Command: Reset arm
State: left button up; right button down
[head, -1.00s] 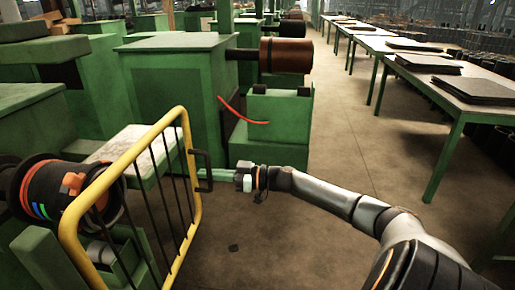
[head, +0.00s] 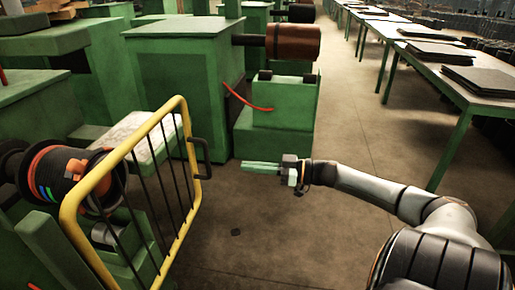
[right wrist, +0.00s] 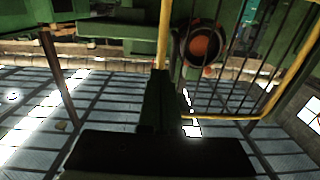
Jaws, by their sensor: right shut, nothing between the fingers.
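My right gripper (head: 262,167) is in the middle of the head view, with its arm coming in from the right. Its fingers are shut with nothing between them and point left. The yellow-framed gate (head: 186,128) with dark bars and a black handle (head: 203,158) stands to the left of the fingertips, a short gap away. In the right wrist view the dark gripper (right wrist: 158,95) points toward the gate's yellow frame (right wrist: 286,92). My left gripper is not in view.
A green machine (head: 185,85) with an orange-brown roller (head: 293,43) stands behind the gate. A black-and-orange reel (head: 65,175) is at the left. Green tables (head: 490,108) with dark sheets line the right. The floor (head: 370,125) between is bare.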

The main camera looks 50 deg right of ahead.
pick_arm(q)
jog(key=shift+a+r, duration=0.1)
pick_arm(e)
jog(key=shift+v, duration=0.75)
jog(key=s+a+f+m+h+p, duration=0.2)
jog(key=s+a+f+m+h, duration=0.15)
jog(key=a+f, duration=0.4)
jog(key=s+a+f+m+h+p, duration=0.2)
jog(key=s+a+f+h, duration=0.25)
jog(key=f, duration=0.55)
pick_arm(q)
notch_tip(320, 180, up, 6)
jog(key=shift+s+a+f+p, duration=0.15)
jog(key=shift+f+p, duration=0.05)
jog(key=shift+p, duration=0.8)
pick_arm(e)
jog(key=s+a+f+g, duration=0.2)
jog(key=s+a+g, duration=0.1)
jog(key=a, duration=0.5)
jog(key=s+a+f+g, duration=0.2)
jog(key=s+a, duration=0.4)
jog(key=a, duration=0.3)
jog(key=shift+f+n+g, duration=0.3)
jog(key=shift+n+g, duration=0.05)
jog(key=shift+g, duration=0.05)
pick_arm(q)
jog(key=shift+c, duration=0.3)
pick_arm(e)
jog(key=shift+s, duration=0.15)
